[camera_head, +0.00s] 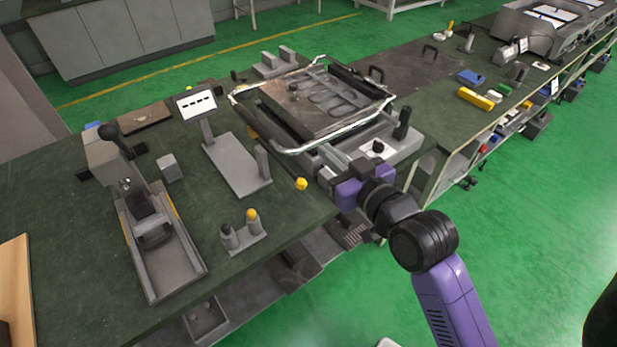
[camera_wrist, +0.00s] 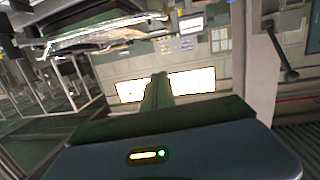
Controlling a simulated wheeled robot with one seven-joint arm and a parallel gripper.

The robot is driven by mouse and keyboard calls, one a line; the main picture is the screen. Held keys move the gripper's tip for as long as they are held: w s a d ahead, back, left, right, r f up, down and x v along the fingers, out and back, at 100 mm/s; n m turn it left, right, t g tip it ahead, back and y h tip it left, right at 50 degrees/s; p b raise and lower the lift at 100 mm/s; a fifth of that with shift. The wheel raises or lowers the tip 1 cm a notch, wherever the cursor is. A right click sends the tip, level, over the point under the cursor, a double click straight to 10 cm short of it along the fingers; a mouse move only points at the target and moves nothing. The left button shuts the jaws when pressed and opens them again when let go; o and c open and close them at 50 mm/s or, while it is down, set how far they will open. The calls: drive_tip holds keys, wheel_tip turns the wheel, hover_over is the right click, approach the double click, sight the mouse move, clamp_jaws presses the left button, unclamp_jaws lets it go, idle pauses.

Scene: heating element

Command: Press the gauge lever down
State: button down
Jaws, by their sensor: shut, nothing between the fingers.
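A lever with a black knob (camera_head: 108,131) rises from a grey bench device at the left of the head view. I take it for the gauge lever, but no label confirms this. It stands raised and tilted. In the wrist view, a bar with a dark knob (camera_wrist: 291,76) at the upper right may be the same lever. My gripper (camera_wrist: 158,82) is shut and empty in the wrist view. In the head view it is at the bench's front edge, well right of the lever and not touching it; its fingertips are hard to make out.
A framed metal plate (camera_head: 325,98) with a pale wrapped rim lies just behind my gripper. A black upright handle (camera_head: 402,122) is beside it. A small display (camera_head: 197,104) and a post with a yellow top (camera_head: 252,218) stand between my gripper and the lever.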

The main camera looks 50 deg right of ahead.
drive_tip(key=f+g+y, duration=0.1)
drive_tip(key=f+n, duration=0.1)
drive_tip(key=f, duration=0.1)
drive_tip(key=a+f+g+y, duration=0.1)
drive_tip(key=f, duration=0.1)
drive_tip(key=shift+s+a+f+n+g+y, duration=0.1)
drive_tip(key=shift+s+n+g+y, duration=0.15)
drive_tip(key=shift+n+g+y, duration=0.05)
drive_tip(key=w+d+f+p, duration=0.2)
drive_tip(key=w+f, duration=0.5)
drive_tip(key=f, duration=0.1)
drive_tip(key=shift+w+d, duration=0.25)
drive_tip(key=shift+w, duration=0.15)
drive_tip(key=shift+f, duration=0.15)
